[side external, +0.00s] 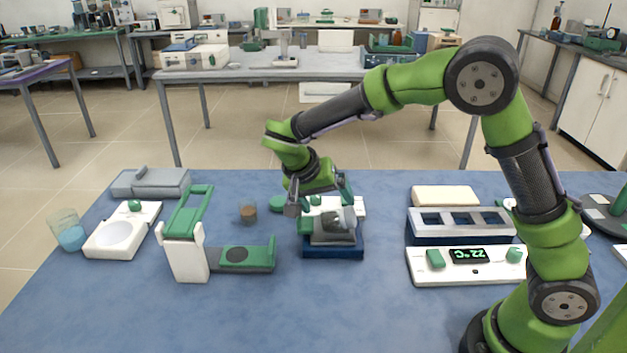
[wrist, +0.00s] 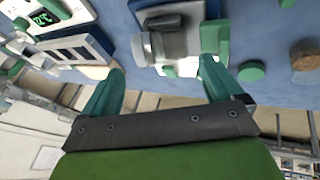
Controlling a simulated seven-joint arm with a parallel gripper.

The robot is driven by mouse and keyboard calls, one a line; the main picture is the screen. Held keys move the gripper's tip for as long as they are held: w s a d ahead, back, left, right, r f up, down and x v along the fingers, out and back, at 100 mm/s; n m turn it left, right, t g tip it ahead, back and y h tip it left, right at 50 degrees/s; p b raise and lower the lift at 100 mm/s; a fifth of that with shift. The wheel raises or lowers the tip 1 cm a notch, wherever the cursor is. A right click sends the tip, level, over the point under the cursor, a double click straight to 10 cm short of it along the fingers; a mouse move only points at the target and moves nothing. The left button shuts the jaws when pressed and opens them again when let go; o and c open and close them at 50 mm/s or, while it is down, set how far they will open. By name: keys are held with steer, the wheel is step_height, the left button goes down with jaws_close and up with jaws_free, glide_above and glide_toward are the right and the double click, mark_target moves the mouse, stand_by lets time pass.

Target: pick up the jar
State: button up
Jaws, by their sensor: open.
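A green and white stand (side external: 188,250) is left of the device. A white unit with a display (side external: 470,270) is on the right. The front table area is clear.

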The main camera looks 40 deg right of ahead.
mark_target(335, 212)
steer(key=shift+w+x, duration=0.2)
steer(key=shift+x, duration=3.35)
steer(key=shift+d, duration=0.1)
steer(key=shift+c, duration=0.4)
